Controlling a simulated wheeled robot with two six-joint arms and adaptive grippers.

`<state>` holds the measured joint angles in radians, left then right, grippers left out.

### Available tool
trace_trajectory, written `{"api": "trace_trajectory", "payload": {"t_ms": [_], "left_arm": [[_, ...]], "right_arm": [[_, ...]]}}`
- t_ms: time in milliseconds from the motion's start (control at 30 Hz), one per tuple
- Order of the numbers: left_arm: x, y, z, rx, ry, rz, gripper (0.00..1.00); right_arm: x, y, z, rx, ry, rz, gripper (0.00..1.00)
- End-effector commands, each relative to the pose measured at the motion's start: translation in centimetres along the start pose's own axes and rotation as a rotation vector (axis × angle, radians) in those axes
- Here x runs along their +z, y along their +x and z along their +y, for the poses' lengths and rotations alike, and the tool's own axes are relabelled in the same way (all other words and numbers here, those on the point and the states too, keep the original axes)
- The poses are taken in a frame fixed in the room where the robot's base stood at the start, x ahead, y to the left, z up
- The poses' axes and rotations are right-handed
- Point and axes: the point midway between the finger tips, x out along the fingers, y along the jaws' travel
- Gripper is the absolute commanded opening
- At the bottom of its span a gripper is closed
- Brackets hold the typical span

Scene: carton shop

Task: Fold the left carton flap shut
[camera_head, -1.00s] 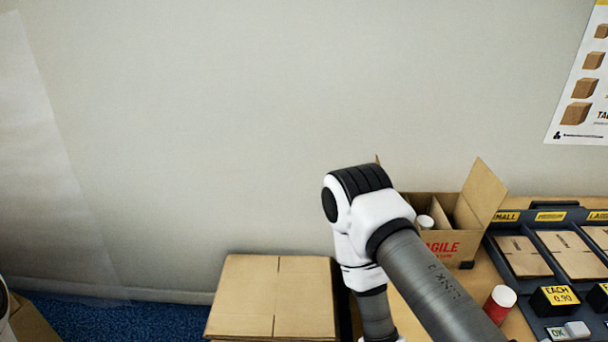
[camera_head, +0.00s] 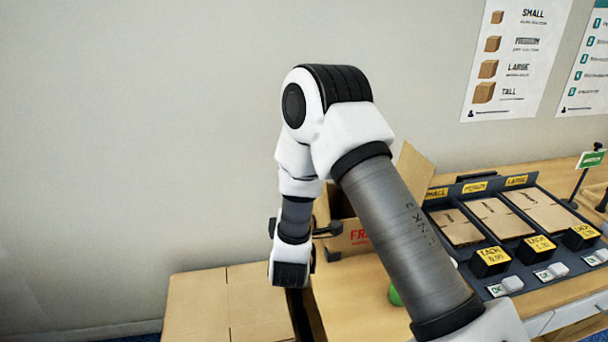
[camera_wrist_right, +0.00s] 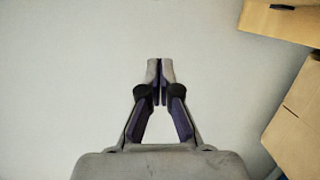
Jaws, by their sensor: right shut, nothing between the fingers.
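The open carton (camera_head: 342,246) stands on the wooden table with red lettering on its front, partly covered by my right arm. Its right flap (camera_head: 414,172) stands up and leans outward. The left flap cannot be made out behind my arm. My right arm reaches in from the right, bends over in front of the carton, and its wrist hangs down at the carton's left side. In the right wrist view my right gripper (camera_wrist_right: 160,70) is shut and empty, with a plain pale surface behind it. My left gripper is out of view.
A stack of flat cardboard (camera_head: 205,302) lies left of the table. A dark sorting rack (camera_head: 472,188) with several flat cartons stands right of the carton. A green object (camera_head: 395,294) is partly hidden by my arm. The wall behind is bare on the left.

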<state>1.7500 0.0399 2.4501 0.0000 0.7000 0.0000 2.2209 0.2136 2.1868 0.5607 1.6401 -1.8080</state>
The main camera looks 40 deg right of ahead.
Motion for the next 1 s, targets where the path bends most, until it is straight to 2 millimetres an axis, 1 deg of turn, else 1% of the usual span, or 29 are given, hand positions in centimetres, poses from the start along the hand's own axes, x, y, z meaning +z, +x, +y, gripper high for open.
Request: {"api": "trace_trajectory", "payload": {"t_ms": [33,133,233,600,700,800,900,1000], "left_arm": [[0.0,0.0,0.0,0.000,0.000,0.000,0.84],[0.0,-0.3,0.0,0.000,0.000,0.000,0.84],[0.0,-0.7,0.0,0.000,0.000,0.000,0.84],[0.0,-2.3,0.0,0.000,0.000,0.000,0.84],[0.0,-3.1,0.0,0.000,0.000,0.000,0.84],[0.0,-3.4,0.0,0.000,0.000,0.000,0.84],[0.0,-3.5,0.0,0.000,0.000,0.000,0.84],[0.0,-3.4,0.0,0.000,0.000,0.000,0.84]], "right_arm": [[0.2,0.3,0.5,0.014,-0.014,-0.012,0.00],[0.3,1.0,0.7,0.017,-0.020,-0.016,0.00],[0.4,2.5,0.7,0.015,-0.018,-0.016,0.00],[0.5,10.5,0.8,0.015,-0.019,-0.014,0.00],[2.5,10.7,0.8,0.009,-0.018,-0.014,0.00],[3.6,10.9,0.8,0.012,-0.019,-0.012,0.00],[4.1,11.0,0.7,0.012,-0.020,-0.011,0.00],[4.2,11.1,0.7,0.013,-0.020,-0.010,0.00]]}}
